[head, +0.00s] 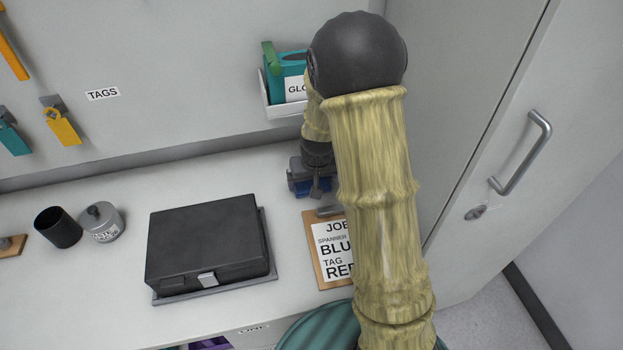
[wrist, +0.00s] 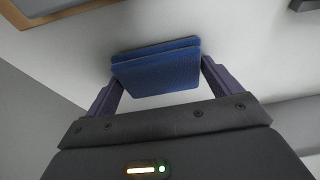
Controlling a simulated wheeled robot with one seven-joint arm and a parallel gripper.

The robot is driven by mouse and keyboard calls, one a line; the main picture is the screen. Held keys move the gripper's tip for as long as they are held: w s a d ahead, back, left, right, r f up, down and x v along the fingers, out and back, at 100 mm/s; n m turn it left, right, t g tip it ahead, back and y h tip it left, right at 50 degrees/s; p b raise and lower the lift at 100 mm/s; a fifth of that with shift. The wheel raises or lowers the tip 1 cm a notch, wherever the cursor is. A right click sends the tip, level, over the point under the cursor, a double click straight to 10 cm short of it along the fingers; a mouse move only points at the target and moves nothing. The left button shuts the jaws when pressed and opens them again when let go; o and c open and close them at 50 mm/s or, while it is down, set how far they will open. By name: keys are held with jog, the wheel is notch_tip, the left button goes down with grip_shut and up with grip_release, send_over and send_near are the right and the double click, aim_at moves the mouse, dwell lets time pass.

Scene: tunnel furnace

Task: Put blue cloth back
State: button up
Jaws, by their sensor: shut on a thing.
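The blue cloth (wrist: 157,72) is a folded, flat blue pad between the two fingers of my gripper (wrist: 160,76) in the wrist view. The fingers are shut on it at its left and right sides. In the head view my gripper (head: 313,187) is low over the back of the white counter, just behind the clipboard. I cannot tell whether the cloth touches the counter.
The clipboard (head: 318,274) lies in front of the gripper, partly behind my arm. A black case (head: 205,245) sits left of it, with a grey lidded pot (head: 103,224) and a dark cup (head: 58,228) farther left. A glove box (head: 288,76) stands in a wall holder above. A cabinet (head: 480,130) is at right.

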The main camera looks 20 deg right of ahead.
jog(key=shift+f, duration=0.25)
jog(key=o, duration=0.7)
jog(key=shift+r, duration=0.1)
jog(key=shift+r, duration=0.1)
jog(key=p+v, duration=0.1)
jog(key=v, duration=1.1)
jog(key=shift+g, duration=0.4)
jog(key=s, duration=0.5)
jog(key=s+f, duration=0.1)
jog(key=s, duration=0.8)
jog(key=shift+s+f, duration=0.3)
